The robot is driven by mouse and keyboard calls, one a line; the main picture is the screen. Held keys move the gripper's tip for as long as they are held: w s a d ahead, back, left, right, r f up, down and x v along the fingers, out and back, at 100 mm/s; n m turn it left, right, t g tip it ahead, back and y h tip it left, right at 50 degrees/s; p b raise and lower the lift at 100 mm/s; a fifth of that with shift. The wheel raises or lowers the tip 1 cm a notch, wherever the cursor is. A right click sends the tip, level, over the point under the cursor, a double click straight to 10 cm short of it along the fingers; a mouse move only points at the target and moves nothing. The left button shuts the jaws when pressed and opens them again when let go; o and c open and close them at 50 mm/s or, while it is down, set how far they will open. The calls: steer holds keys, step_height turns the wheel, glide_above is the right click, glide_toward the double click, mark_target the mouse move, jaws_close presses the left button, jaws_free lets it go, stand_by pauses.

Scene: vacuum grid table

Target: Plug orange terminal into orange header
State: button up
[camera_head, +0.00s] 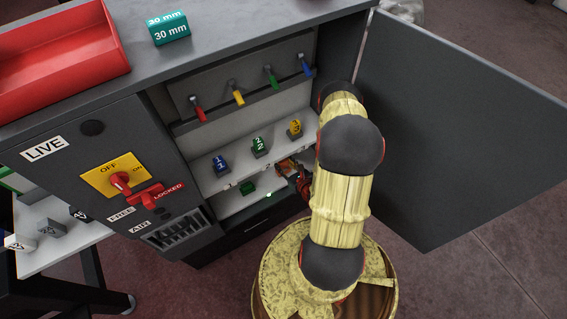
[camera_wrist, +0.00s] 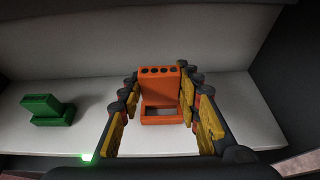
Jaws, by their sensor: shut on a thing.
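In the wrist view the orange terminal (camera_wrist: 162,88), a block with a row of dark holes along its top, sits between the two fingers of my gripper (camera_wrist: 159,100). The gripper is shut on it. Just below it an orange base part (camera_wrist: 160,118), which looks like the orange header, rests on the white shelf. A pale gap shows between parts of the orange; I cannot tell whether terminal and header are joined. In the head view some orange (camera_head: 286,167) shows beside my gripper (camera_head: 298,178), inside the cabinet, partly hidden by my arm.
A green header (camera_wrist: 46,110) stands on the lower shelf (camera_wrist: 88,134) to the left, with a small green light (camera_wrist: 87,156) on the shelf's front edge. Numbered blocks (camera_head: 258,147) stand on the shelf above. The open cabinet door (camera_head: 450,130) is on the right.

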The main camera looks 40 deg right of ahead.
steer(key=shift+f+b, duration=0.3)
steer(key=shift+f, duration=0.3)
steer(key=shift+f+b, duration=0.4)
steer(key=shift+f, duration=0.1)
stand_by(1.6)
steer(key=shift+r, duration=0.25)
steer(key=shift+f, duration=0.45)
stand_by(1.3)
steer(key=shift+r, duration=0.15)
steer(key=shift+r, duration=0.25)
steer(key=shift+f, duration=0.15)
stand_by(2.1)
steer(key=shift+r, duration=0.2)
stand_by(0.4)
